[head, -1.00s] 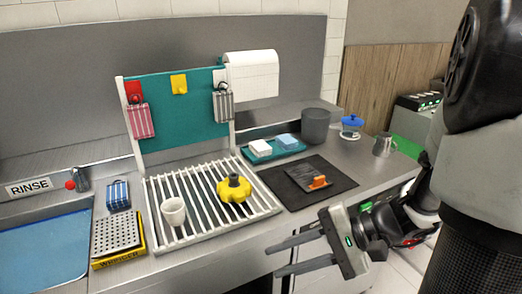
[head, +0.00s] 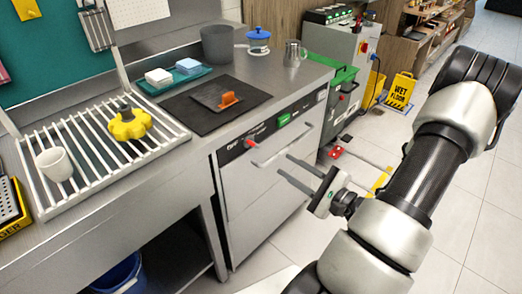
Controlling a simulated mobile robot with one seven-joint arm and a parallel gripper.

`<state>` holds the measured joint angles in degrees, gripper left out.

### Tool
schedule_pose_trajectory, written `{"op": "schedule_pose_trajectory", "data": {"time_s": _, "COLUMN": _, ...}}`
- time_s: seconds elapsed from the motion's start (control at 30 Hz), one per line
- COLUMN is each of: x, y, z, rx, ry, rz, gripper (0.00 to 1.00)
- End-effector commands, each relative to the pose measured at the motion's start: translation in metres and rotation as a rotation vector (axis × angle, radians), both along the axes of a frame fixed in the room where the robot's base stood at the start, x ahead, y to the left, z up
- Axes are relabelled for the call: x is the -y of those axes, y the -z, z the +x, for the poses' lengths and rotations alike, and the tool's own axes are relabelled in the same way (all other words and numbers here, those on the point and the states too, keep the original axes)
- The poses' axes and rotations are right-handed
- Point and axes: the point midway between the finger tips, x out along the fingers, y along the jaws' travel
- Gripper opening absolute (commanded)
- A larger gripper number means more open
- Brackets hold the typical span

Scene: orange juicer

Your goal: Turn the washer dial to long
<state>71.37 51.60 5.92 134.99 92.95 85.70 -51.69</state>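The washer (head: 265,180) is a silver undercounter machine at the middle of the head view, with a black control panel along its top front edge. A small red dial (head: 251,143) sits on the left part of the panel, beside white lettering too small to read. A green lit display (head: 284,120) is to its right. A horizontal bar handle (head: 290,143) runs below the panel. My gripper (head: 284,165) is open and empty in front of the washer. Its two fingers point left, to the right of and lower in the picture than the dial, apparently apart from it.
A black mat (head: 214,116) with an orange-handled tool lies on the counter above the washer. A white rack (head: 85,150) with a cup and a yellow knob-like item is at left. Open tiled floor (head: 470,215) is at right.

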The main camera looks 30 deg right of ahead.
Motion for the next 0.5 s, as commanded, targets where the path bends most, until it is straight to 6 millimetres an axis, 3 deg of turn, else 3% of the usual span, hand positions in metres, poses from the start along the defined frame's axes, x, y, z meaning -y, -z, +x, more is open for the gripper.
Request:
{"op": "schedule_pose_trajectory", "data": {"time_s": 0.3, "x": -0.025, "y": 0.001, "z": 0.066, "rx": 0.002, "ry": -0.006, "rz": -0.001, "gripper": 0.28}}
{"op": "schedule_pose_trajectory", "data": {"time_s": 0.5, "x": -0.036, "y": 0.001, "z": 0.096, "rx": 0.001, "ry": -0.004, "rz": 0.000, "gripper": 0.28}}
